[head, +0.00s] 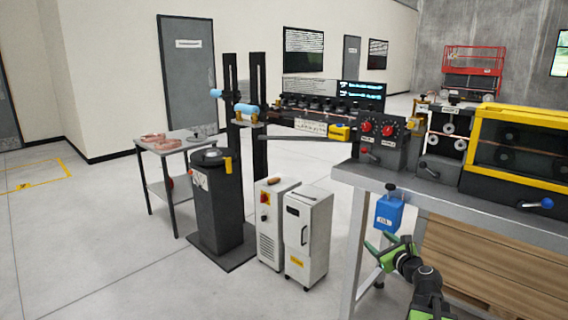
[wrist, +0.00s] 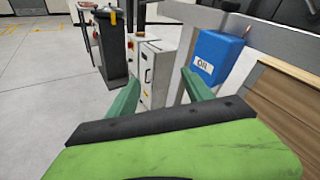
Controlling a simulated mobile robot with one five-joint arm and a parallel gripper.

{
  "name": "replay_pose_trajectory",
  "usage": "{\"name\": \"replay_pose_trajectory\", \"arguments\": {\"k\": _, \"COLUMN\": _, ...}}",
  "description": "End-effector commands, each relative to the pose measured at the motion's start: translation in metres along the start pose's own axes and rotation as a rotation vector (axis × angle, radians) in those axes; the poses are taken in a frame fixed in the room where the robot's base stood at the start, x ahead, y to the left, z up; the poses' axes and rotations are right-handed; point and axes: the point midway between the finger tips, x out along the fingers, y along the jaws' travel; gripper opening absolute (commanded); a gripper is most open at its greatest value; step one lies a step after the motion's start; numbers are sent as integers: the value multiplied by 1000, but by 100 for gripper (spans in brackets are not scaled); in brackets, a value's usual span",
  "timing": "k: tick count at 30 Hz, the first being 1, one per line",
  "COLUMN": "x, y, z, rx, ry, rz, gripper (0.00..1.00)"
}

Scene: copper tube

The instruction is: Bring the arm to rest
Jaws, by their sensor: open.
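My arm shows at the lower right of the head view, black and green. My gripper (head: 374,252) is at its end, in front of the workbench legs and just below the blue oil box. In the wrist view my gripper (wrist: 160,88) has its two green fingers spread wide apart with nothing between them. It is open and empty. No contact between the fingers and the bench or box can be seen.
The grey workbench (head: 470,209) carries machines with a yellow-framed guard (head: 520,140). The blue oil box (head: 389,213) hangs at its edge. White cabinets (head: 308,235), a black column (head: 217,205) and a side table (head: 165,147) stand left. Open floor (head: 90,240) lies at far left.

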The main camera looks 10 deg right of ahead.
Motion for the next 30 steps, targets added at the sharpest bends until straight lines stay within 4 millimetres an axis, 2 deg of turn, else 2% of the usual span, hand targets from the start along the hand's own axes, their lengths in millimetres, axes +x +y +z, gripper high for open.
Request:
{"name": "replay_pose_trajectory", "arguments": {"k": 1, "x": 15, "y": 43, "z": 11, "rx": -75, "ry": 3, "rz": 81, "gripper": 59}}
{"name": "replay_pose_trajectory", "arguments": {"k": 2, "x": 23, "y": 68, "z": 15, "rx": -130, "ry": 7, "rz": 130, "gripper": 59}}
{"name": "replay_pose_trajectory", "arguments": {"k": 3, "x": 31, "y": 102, "z": 21, "rx": -205, "ry": 10, "rz": 197, "gripper": 59}}
{"name": "replay_pose_trajectory", "arguments": {"k": 7, "x": 43, "y": 215, "z": 32, "rx": -492, "ry": 9, "rz": 428, "gripper": 59}}
{"name": "replay_pose_trajectory", "arguments": {"k": 9, "x": 40, "y": 271, "z": 31, "rx": -664, "ry": 0, "rz": 554, "gripper": 59}}
{"name": "replay_pose_trajectory", "arguments": {"k": 12, "x": 27, "y": 339, "z": 24, "rx": -921, "ry": -20, "rz": 732, "gripper": 59}}
{"name": "replay_pose_trajectory", "arguments": {"k": 16, "x": -3, "y": 405, "z": 1, "rx": -1294, "ry": -58, "rz": 977, "gripper": 59}}
{"name": "replay_pose_trajectory", "arguments": {"k": 18, "x": -26, "y": 423, "z": -21, "rx": -1533, "ry": -81, "rz": 1138, "gripper": 59}}
{"name": "replay_pose_trajectory", "arguments": {"k": 19, "x": -36, "y": 423, "z": -32, "rx": -1631, "ry": -87, "rz": 1208, "gripper": 59}}
{"name": "replay_pose_trajectory", "arguments": {"k": 21, "x": -56, "y": 406, "z": -57, "rx": -1814, "ry": -88, "rz": 1358, "gripper": 59}}
{"name": "replay_pose_trajectory", "arguments": {"k": 25, "x": -91, "y": 372, "z": -89, "rx": -2060, "ry": -136, "rz": 1648, "gripper": 59}}
{"name": "replay_pose_trajectory", "arguments": {"k": 27, "x": -107, "y": 362, "z": -98, "rx": -2143, "ry": -221, "rz": 1786, "gripper": 59}}
{"name": "replay_pose_trajectory", "arguments": {"k": 28, "x": -112, "y": 363, "z": -98, "rx": -2167, "ry": -285, "rz": 1822, "gripper": 59}}
{"name": "replay_pose_trajectory", "arguments": {"k": 29, "x": -113, "y": 360, "z": -89, "rx": -2193, "ry": -323, "rz": 1828, "gripper": 59}}
{"name": "replay_pose_trajectory", "arguments": {"k": 30, "x": -116, "y": 353, "z": -69, "rx": -2188, "ry": -314, "rz": 1823, "gripper": 59}}
